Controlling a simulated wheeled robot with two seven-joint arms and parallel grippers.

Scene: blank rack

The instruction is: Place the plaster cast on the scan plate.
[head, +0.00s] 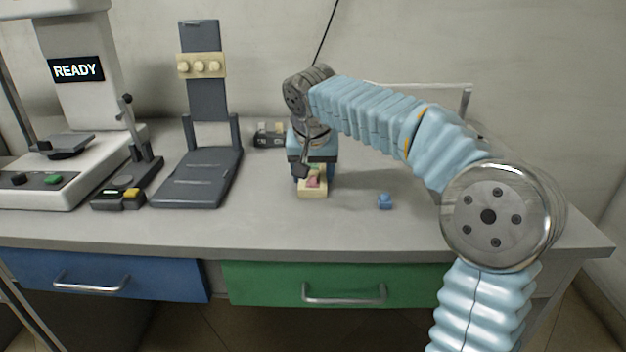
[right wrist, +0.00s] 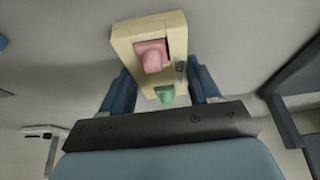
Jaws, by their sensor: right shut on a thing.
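A cream block (head: 312,193) with a pink piece in it is at my right gripper (head: 312,172) over the middle of the bench; it looks like the plaster cast. The right wrist view shows the cream block (right wrist: 122,44) with a pink piece (right wrist: 151,55) and a green piece (right wrist: 165,94). My right gripper's blue fingers (right wrist: 162,88) are shut on its two sides. I cannot tell whether the block touches the bench. A dark plate (head: 66,145), which looks like the scan plate, sits empty on the white machine at left. My left gripper is out of view.
The white machine (head: 85,70) reads READY. A small blue piece (head: 385,201) lies right of the block. The front bench strip is clear.

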